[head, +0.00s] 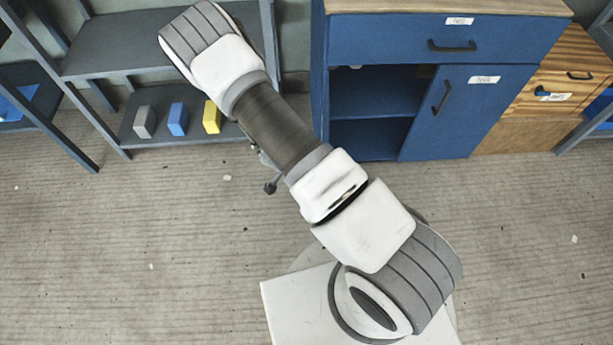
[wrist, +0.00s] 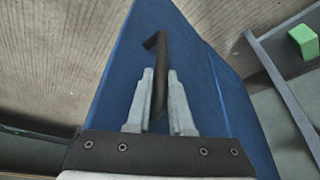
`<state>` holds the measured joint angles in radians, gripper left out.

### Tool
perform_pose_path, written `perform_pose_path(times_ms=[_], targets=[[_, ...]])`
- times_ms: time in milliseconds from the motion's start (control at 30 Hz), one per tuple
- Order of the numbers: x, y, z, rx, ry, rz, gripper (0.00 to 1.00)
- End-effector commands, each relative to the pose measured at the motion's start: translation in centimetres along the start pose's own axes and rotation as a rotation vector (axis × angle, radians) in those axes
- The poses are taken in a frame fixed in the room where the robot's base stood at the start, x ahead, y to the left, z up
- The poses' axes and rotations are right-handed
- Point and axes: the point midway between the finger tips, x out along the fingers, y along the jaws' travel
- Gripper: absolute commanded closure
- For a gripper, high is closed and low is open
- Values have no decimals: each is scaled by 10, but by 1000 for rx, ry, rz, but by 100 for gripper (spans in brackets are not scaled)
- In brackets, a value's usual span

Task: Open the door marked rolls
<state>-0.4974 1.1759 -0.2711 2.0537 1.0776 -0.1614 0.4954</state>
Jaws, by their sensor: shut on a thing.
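In the wrist view my gripper (wrist: 160,73) is shut on a dark bar handle (wrist: 161,50), with one finger on each side of it. The handle is on a blue panel (wrist: 205,85), which looks like a cabinet door; no label shows on it there. In the head view the blue cabinet (head: 320,60) has an open left compartment (head: 375,95) with a shelf inside. A blue door (head: 462,115) with a dark handle and a white label covers its right side. The label is too small to read surely. My arm hides most of my gripper in the head view.
A grey shelf unit (head: 105,45) at left holds grey (head: 144,122), blue (head: 177,119) and yellow (head: 212,117) blocks. A blue drawer (head: 390,40) tops the cabinet. A wooden unit (head: 560,75) stands at right. A green block (wrist: 303,42) shows in the wrist view.

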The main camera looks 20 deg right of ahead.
Motion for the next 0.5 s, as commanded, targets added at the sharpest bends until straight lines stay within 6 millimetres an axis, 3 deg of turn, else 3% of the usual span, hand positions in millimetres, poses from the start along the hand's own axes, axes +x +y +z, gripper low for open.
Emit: perform_pose_path(times_ms=[100, 133, 267, 500], targets=[[0, -3, -3, 1, 5, -6, 100], [0, -3, -3, 1, 5, -6, 75], [0, -2, -2, 1, 4, -4, 51], [0, -1, -1, 1, 2, -2, 50]])
